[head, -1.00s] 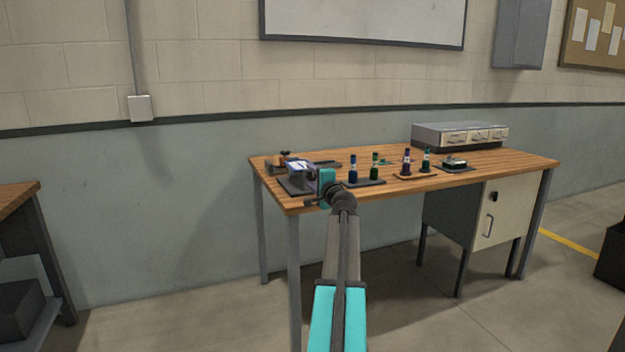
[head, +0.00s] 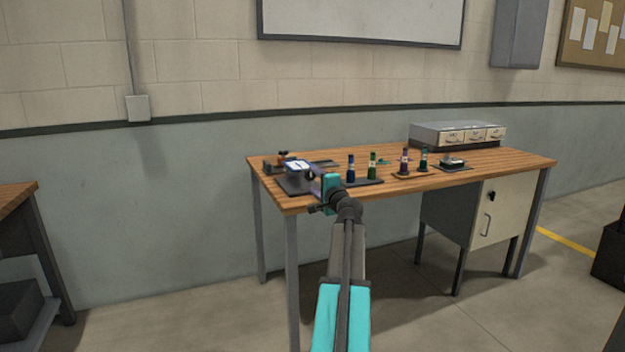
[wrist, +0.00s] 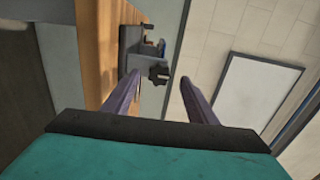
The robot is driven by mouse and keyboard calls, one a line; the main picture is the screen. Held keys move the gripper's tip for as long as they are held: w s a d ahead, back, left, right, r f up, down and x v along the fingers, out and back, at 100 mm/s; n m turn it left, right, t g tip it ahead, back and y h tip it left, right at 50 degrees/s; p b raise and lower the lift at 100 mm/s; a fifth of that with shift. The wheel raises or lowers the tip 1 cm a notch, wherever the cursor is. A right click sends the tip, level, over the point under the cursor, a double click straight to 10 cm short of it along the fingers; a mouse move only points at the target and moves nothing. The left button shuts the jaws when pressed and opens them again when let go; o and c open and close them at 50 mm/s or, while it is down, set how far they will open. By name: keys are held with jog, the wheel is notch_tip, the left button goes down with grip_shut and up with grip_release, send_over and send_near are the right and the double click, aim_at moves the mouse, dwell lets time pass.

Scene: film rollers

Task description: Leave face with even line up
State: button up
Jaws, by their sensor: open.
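A small block-like piece with a white and blue top (head: 297,166) sits over a dark plate (head: 292,186) at the left end of the workbench. It is too small to make out any line on its faces. My gripper (head: 312,174) is just right of and in front of it, partly covering the plate. Beyond the fingertips is a grey fixture (wrist: 135,50) with a dark star-shaped knob (wrist: 160,75) on the bench edge.
Blue (head: 351,169) and green (head: 373,166) bottles stand right of my gripper on a dark tray. Purple (head: 405,161) and teal (head: 424,160) bottles stand on a brown tray. A small pad (head: 453,162) and a drawer unit (head: 458,134) are farther right.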

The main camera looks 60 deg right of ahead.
jog(key=p+v, duration=0.1)
jog(key=v, duration=0.8)
jog(key=shift+a, duration=0.2)
jog(key=shift+s, duration=0.1)
dwell(0.4)
